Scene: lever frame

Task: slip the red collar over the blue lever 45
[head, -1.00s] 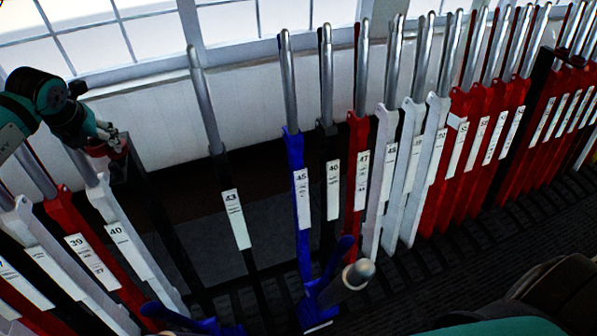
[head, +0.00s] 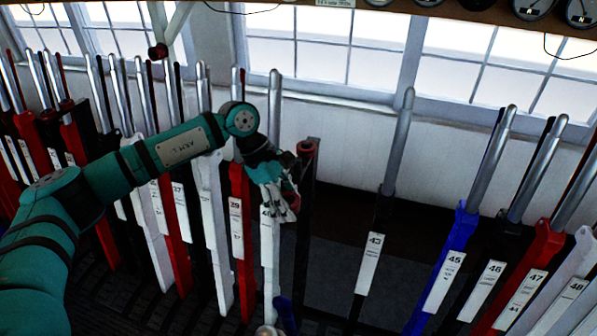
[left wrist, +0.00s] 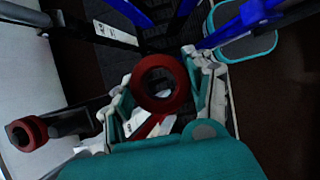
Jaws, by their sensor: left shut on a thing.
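My left gripper (head: 288,196) is left of the black post in the head view, with its fingers pointing down and right. In the left wrist view, the left gripper (left wrist: 165,95) is shut on a red collar (left wrist: 160,83), a ring with a dark hole. In the head view the held collar is mostly hidden by the fingers. The blue lever 45 (head: 452,245) stands right of centre, tilted, with a bare silver handle rising to the upper right. It is well to the right of the gripper, beyond lever 43. My right gripper is not in view.
A second red ring (head: 306,148) sits on top of the black post, close right of the gripper; it also shows in the left wrist view (left wrist: 27,133). Lever 43 (head: 373,250) stands between post and blue lever. Lever 46 (head: 487,270) is close right of lever 45.

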